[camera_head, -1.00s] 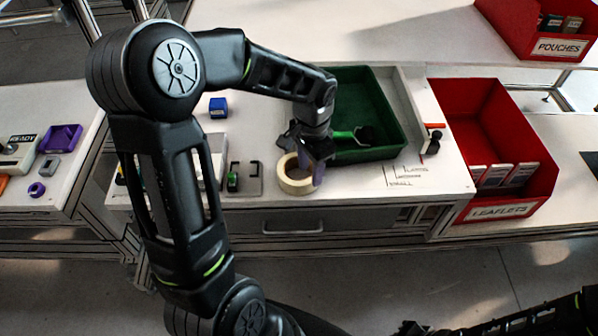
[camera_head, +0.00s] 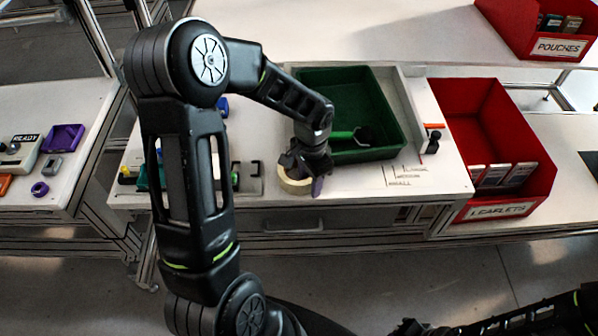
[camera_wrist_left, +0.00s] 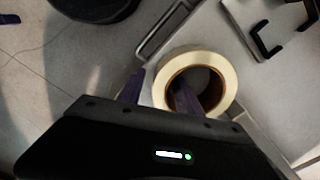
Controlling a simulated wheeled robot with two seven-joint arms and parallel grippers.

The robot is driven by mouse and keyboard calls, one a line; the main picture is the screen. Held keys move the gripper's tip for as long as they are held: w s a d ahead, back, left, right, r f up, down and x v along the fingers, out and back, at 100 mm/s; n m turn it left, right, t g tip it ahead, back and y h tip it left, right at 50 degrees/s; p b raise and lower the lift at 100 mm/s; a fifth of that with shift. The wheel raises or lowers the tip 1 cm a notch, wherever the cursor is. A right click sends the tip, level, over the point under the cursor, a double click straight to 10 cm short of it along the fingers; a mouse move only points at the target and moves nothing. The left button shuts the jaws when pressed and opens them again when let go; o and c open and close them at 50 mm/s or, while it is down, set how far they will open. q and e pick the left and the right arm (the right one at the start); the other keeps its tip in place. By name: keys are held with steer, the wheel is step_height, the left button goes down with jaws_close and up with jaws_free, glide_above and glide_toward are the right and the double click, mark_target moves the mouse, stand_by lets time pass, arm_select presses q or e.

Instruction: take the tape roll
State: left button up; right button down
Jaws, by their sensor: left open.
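The tape roll (camera_head: 291,187) is a cream ring lying flat near the front edge of the white table. In the left wrist view it (camera_wrist_left: 226,74) shows its brown core and open hole. My left gripper (camera_head: 306,178) is low over the roll, with its purple fingers open. In the left wrist view the gripper (camera_wrist_left: 160,92) has one finger over or in the hole and the other outside the ring, so they straddle its wall. I cannot tell whether they touch it. My right arm's end (camera_head: 408,328) is a dark shape at the bottom edge; its jaws are unclear.
A green bin (camera_head: 392,112) with a green-handled tool stands just behind the roll. A red leaflets bin (camera_head: 520,150) is to the right. A grey plate with black hooks (camera_head: 252,170) lies left of the roll. A drawer handle (camera_head: 292,228) is below the table edge.

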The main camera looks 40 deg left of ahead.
stand_by(0.4)
arm_select(q)
jaws_close()
stand_by(0.5)
